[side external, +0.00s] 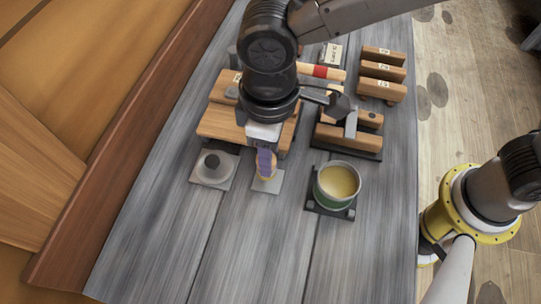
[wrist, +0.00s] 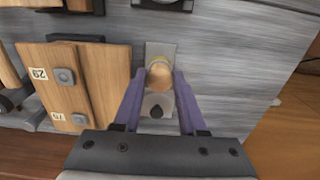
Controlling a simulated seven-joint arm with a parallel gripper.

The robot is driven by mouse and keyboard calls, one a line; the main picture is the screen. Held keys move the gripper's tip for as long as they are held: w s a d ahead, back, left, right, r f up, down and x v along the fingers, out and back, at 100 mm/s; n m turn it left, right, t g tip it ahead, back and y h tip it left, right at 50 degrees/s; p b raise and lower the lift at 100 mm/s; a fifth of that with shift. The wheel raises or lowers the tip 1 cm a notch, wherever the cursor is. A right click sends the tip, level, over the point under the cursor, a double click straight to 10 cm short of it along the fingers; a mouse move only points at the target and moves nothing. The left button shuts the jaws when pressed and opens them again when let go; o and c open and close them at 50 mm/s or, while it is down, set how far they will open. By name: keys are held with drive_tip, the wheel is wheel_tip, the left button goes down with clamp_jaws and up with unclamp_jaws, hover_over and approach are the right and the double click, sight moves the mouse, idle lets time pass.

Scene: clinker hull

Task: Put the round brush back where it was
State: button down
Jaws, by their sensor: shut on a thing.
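The round brush (wrist: 160,76) has a rounded wooden end and a yellow band. My gripper (wrist: 158,84) has purple fingers, one on each side of the brush, and is shut on it. In the side view my gripper (side external: 265,163) points down at a small grey square plate (side external: 267,186), with the brush mostly hidden by a finger. The plate also shows behind the brush in the wrist view (wrist: 153,50). The brush looks upright over the plate; I cannot tell whether it touches it. Its lower end is hidden.
To the right a green pot (side external: 337,184) of yellowish stuff stands on a dark stand. Behind are a wooden board (side external: 215,123) and numbered wooden blocks (side external: 383,72). The front planks are clear.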

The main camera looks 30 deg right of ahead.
drive_tip(key=shift+d+f, duration=0.1)
drive_tip(key=shift+f, duration=1.1)
drive_tip(key=shift+f, duration=0.15)
drive_tip(key=shift+c, duration=2.3)
unclamp_jaws()
wheel_tip(320, 180, up, 12)
drive_tip(key=shift+r, duration=0.2)
drive_tip(key=shift+s, duration=0.1)
